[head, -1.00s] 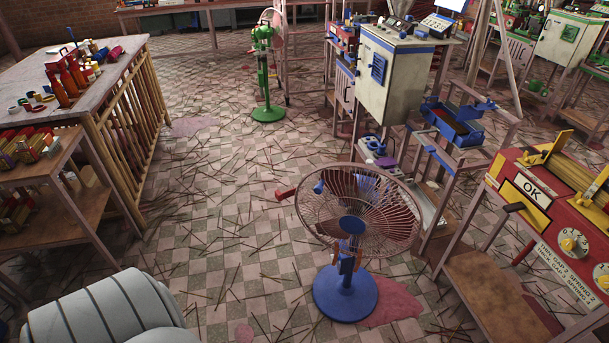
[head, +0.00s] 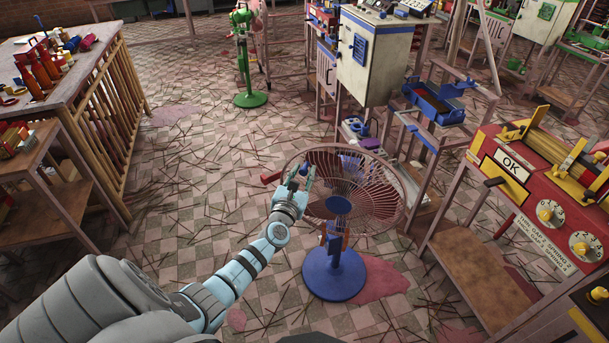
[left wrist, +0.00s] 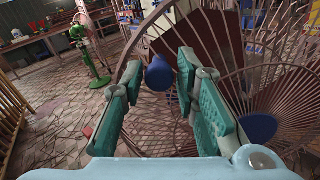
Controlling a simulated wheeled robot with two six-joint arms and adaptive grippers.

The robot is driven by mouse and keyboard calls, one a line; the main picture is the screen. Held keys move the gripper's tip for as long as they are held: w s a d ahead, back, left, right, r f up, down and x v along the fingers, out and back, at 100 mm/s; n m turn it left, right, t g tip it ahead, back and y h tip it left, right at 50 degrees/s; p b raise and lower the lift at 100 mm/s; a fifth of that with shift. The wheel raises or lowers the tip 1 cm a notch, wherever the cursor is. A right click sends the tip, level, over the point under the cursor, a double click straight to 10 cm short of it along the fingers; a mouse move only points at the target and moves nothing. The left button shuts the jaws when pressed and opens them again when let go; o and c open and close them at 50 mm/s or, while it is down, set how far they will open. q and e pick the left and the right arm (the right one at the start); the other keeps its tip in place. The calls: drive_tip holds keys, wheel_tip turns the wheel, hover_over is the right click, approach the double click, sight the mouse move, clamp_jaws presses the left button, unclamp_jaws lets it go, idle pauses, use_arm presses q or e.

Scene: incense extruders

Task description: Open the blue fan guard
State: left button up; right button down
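The blue fan (head: 334,275) stands on the floor with a round blue base and a wire guard (head: 375,215) facing up and toward me. A blue hub (head: 338,205) sits at the guard's middle. My left gripper (head: 300,178) is at the guard's upper left rim. In the left wrist view my left gripper (left wrist: 158,80) is open, and a blue knob (left wrist: 159,73) at the rim shows between its fingertips. I cannot tell whether the fingers touch it. The guard's wires (left wrist: 225,50) fill the right of that view. My right gripper is not in view.
A wooden-legged table (head: 60,55) with bottles stands at the left. A red machine (head: 545,185) and a small wooden shelf stand at the right. A pale cabinet (head: 375,60) and a green fan (head: 248,98) stand behind. Thin sticks litter the floor.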

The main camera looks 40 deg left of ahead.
use_arm(q)
drive_tip(key=shift+w+a, duration=0.3)
drive_tip(key=shift+w, duration=0.35)
clamp_jaws()
